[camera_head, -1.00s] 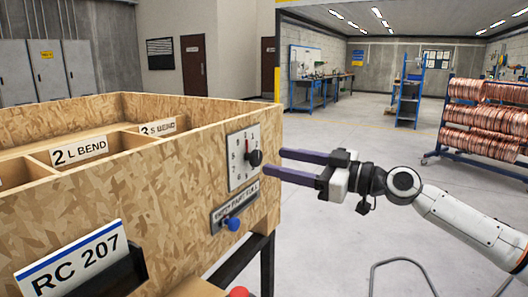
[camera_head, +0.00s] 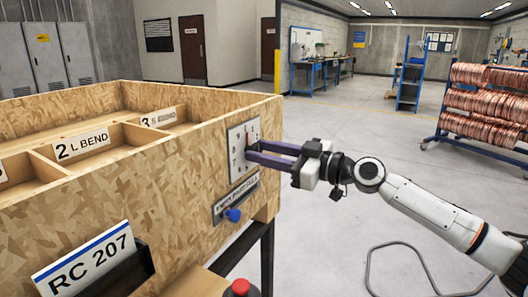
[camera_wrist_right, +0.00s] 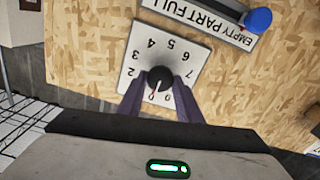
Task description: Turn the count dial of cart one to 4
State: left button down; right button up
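The count dial is a white square plate (camera_head: 236,165) with black numbers on the right end of the wooden cart. In the right wrist view its black knob (camera_wrist_right: 160,77) sits in the middle of the upside-down plate (camera_wrist_right: 140,84). The knob's pale and red pointer mark points down in that view, near the 0. My right gripper (camera_head: 250,151) reaches the dial from the right. In the wrist view its two purple fingers (camera_wrist_right: 159,92) are apart, one on each side of the knob; I cannot tell whether they touch it. My left gripper is out of view.
The wooden cart (camera_head: 150,215) has labelled compartments and an RC 207 card (camera_head: 85,263). A red button (camera_head: 240,287) is lower down. A copper rack (camera_head: 485,105) stands far right.

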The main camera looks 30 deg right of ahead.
jog(key=shift+c, duration=1.1)
jog(key=shift+m, duration=0.3)
